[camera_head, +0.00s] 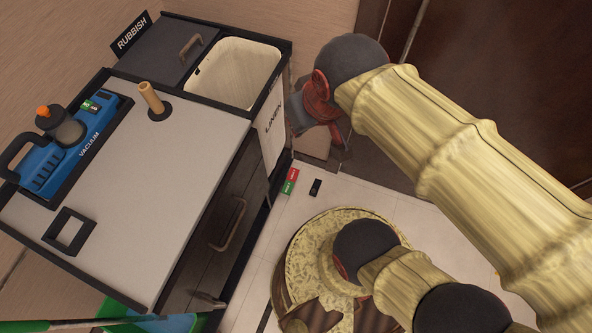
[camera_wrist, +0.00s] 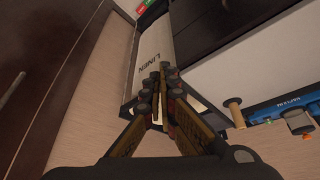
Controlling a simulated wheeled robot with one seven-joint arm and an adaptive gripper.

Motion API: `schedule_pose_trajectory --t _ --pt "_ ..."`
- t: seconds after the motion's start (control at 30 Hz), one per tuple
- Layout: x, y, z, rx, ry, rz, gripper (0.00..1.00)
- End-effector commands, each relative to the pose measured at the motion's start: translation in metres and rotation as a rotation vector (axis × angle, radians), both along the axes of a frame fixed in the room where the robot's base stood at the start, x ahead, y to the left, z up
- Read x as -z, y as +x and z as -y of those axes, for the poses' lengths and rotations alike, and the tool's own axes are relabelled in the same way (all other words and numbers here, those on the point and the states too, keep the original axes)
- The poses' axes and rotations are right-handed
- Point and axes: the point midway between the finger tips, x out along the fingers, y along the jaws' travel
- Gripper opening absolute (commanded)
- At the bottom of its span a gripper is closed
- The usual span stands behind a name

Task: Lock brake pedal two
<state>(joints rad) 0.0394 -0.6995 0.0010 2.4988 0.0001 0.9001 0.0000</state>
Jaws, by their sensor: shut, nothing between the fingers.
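A small red and green pedal (camera_head: 291,181) with white lettering sits low at the front right corner of the cart (camera_head: 150,190), just above the floor. It also shows at the top edge of the wrist view (camera_wrist: 142,6). I cannot tell its number or whether it is pressed. My gripper (camera_wrist: 163,70) is shut and empty in the wrist view, its fingertips together in front of the white LINEN panel (camera_wrist: 153,48). In the head view my gripper (camera_head: 298,112) is beside the cart's LINEN end, above and apart from the pedal, partly hidden by my wrist.
The cart top carries a blue vacuum (camera_head: 60,150), a wooden peg (camera_head: 151,98) and an open bin (camera_head: 235,72) beside the RUBBISH lid. A small black object (camera_head: 316,187) lies right of the pedal. A dark door stands behind my arm.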

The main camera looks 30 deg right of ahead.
Motion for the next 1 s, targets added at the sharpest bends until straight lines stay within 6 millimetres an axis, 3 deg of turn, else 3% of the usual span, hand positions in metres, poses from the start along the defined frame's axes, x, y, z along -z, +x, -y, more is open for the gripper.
schedule_pose_trajectory --t 0.37,0.67,1.0 --pt "0.095 0.028 0.058 0.150 0.011 -0.337 0.00" --pt "0.179 0.053 0.118 0.204 0.001 -0.526 0.00" --pt "0.303 0.073 0.193 0.179 -0.017 -0.650 0.00"
